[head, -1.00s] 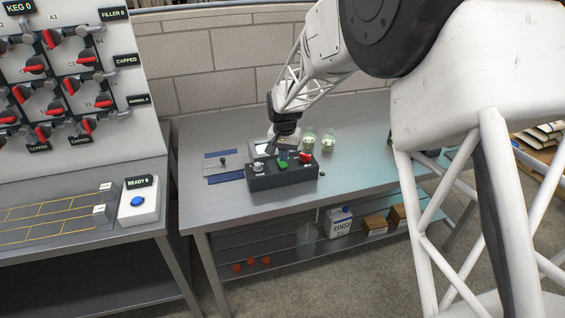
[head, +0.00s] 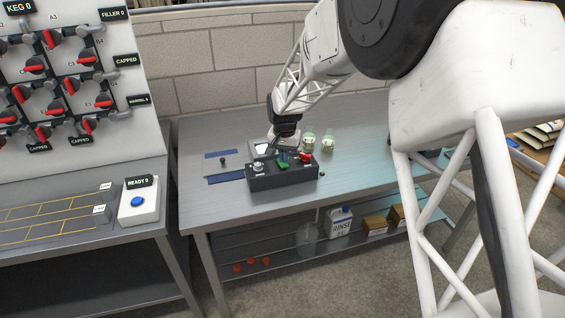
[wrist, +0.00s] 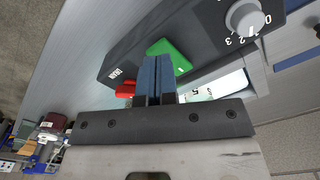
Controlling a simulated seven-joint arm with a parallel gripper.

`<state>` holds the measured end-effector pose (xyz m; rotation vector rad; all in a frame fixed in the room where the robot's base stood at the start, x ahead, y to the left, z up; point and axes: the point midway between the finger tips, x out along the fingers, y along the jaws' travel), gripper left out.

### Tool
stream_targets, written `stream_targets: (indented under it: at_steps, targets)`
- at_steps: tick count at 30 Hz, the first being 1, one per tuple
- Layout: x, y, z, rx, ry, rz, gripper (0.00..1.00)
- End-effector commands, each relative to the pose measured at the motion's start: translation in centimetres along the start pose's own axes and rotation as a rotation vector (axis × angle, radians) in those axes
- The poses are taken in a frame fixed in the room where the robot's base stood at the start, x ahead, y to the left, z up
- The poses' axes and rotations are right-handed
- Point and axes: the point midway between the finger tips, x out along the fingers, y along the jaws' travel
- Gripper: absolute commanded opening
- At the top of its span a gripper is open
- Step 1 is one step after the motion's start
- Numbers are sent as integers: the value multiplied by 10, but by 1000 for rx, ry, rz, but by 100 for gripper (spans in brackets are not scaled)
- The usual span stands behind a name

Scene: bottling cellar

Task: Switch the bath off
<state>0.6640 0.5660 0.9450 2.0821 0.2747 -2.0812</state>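A dark control box (head: 262,183) stands on the grey metal bench. On its top are a round grey knob (head: 258,167) at the left, a green rocker switch (head: 283,165) in the middle and a red control (head: 306,158) at the right. In the wrist view the knob (wrist: 245,18) has the numbers 0 to 3 around it. The green switch (wrist: 172,54) lies just beyond my blue fingertips; contact cannot be told. The red control (wrist: 125,90) is partly hidden beside the fingers. My gripper (wrist: 157,62) is shut and empty, its fingers together and pointing at the green switch.
Two small glass jars (head: 328,145) stand behind the box to the right. Blue strips (head: 225,178) lie to its left. A panel of red-handled valves and a blue-button READY box (head: 139,203) are at the far left.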

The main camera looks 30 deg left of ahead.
Motion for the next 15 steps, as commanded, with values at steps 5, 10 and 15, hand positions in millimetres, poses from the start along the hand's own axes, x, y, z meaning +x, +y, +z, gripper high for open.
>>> stream_targets:
  at_steps: [5, 10, 15]
  targets:
    - [3, 0, 0, 0, 0, 0, 0]
    - [5, 0, 0, 0, 0, 0, 0]
    - [7, 0, 0, 0, 0, 0, 0]
